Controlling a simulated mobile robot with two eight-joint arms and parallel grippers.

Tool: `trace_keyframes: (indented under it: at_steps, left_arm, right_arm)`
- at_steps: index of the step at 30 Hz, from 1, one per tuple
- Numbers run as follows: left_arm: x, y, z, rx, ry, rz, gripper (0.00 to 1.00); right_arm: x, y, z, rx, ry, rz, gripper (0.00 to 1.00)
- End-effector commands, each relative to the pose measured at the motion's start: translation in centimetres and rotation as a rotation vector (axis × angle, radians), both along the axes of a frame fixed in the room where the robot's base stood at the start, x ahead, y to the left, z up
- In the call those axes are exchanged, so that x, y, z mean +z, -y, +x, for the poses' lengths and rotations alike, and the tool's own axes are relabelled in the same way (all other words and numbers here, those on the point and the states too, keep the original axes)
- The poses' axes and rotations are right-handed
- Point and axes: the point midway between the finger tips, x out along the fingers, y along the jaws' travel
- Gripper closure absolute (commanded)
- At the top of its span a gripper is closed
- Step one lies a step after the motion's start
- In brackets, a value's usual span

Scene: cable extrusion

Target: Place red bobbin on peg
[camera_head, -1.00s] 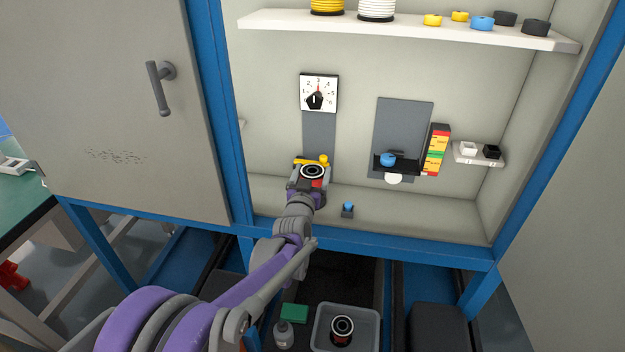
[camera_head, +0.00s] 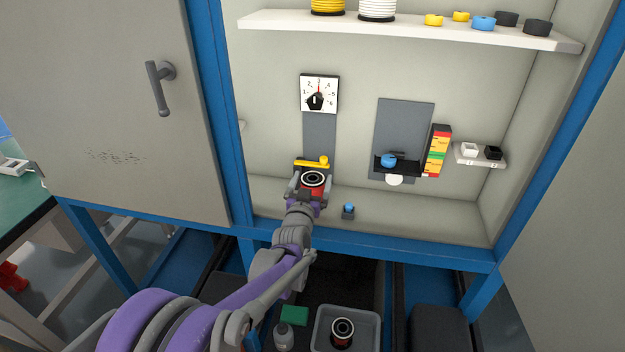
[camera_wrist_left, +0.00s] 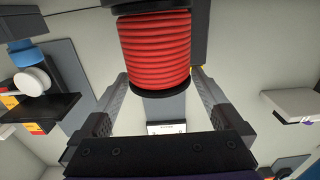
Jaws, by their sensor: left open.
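A red bobbin (camera_head: 312,186) with black end flanges stands in front of the grey strip below the dial, just below a yellow bar (camera_head: 312,163). My left gripper (camera_head: 312,194) is open around it from the front. In the left wrist view, the red bobbin (camera_wrist_left: 155,50) fills the upper middle, with the open fingers of my left gripper (camera_wrist_left: 160,95) on either side. The peg is hidden, so I cannot tell how the bobbin is seated. My right gripper is out of view.
A blue button (camera_head: 348,208) on a small block is right of my gripper. A black shelf with a blue part (camera_head: 388,159) and a stacked-colour column (camera_head: 437,150) are further right. A blue frame beam (camera_head: 400,252) crosses below. The cabinet door (camera_head: 120,120) stands left.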

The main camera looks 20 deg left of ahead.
Motion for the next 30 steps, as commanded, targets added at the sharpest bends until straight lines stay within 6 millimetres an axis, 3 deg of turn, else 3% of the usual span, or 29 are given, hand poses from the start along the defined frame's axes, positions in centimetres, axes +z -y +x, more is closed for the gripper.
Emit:
trace_keyframes:
  at_steps: [13,18,25,30]
  left_arm:
    - [0.0,2.2,-8.9,-0.001,0.000,0.000,0.00]
    - [-0.1,2.6,-10.5,-0.001,0.000,0.000,0.00]
    - [-0.1,2.9,-11.0,-0.008,-0.011,-0.003,0.00]
    - [-1.5,6.3,-13.6,-0.104,-0.172,-0.036,0.00]
  right_arm:
    - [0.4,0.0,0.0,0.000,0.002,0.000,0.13]
    - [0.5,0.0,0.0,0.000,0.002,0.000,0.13]
    - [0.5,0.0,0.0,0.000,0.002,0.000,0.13]
    - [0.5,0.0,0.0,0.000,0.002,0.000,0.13]
